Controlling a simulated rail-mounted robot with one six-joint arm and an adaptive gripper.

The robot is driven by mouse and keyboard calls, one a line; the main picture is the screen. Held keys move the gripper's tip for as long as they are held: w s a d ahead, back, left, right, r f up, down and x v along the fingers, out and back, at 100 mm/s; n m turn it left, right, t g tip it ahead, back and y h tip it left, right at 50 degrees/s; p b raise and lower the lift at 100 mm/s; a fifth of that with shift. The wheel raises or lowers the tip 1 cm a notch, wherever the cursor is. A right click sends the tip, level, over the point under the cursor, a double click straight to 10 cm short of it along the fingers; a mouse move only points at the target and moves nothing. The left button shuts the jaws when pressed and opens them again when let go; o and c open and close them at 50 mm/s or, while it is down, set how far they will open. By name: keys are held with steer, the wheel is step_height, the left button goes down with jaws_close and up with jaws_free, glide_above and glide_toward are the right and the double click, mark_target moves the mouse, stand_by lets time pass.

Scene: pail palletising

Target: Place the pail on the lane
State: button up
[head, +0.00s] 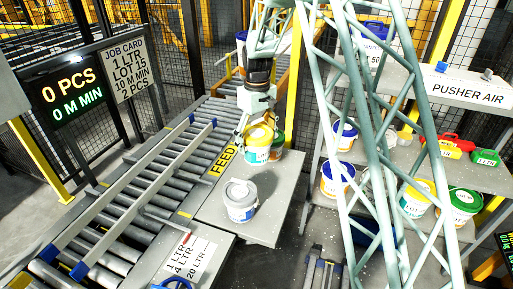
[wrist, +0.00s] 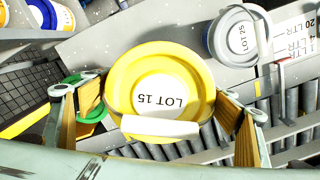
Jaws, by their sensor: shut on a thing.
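A pail with a yellow lid (head: 259,133) is held between the fingers of my gripper (head: 256,122), above or at the far end of the grey feed table (head: 262,213). In the wrist view its lid (wrist: 150,68) reads LOT 15, and the fingers (wrist: 155,112) are on either side of it. I cannot tell whether its base touches the table. The roller lane (head: 135,197) with metal guide rails runs to the left of the table. The job card (head: 125,70) reads 1 LTR, LOT 15, 2 PCS, and the display (head: 72,97) reads 0 PCS.
A grey-lidded pail (head: 240,200), marked LOT 25 in the wrist view (wrist: 232,38), stands nearer on the table. A green-lidded pail (head: 277,150) is close behind the held one. Shelves (head: 385,150) with several pails stand to the right. The lane's rollers look bare.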

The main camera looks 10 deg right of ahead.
mark_target(258, 135)
steer(key=r+m, duration=0.1)
steer(key=m, duration=0.1)
steer(key=s+r+m+b, duration=0.1)
steer(key=r+m, duration=0.1)
steer(key=shift+r, duration=0.25)
steer(key=shift+s+r+m+b, duration=0.25)
steer(key=shift+r+m, duration=0.3)
steer(key=shift+m, duration=0.2)
steer(key=shift+s+r+m+b, duration=0.2)
steer(key=shift+r+m, duration=0.4)
steer(key=shift+m, duration=0.2)
steer(key=shift+s+r+m+b, duration=0.25)
steer(key=shift+r+m, duration=0.3)
steer(key=shift+m, duration=0.2)
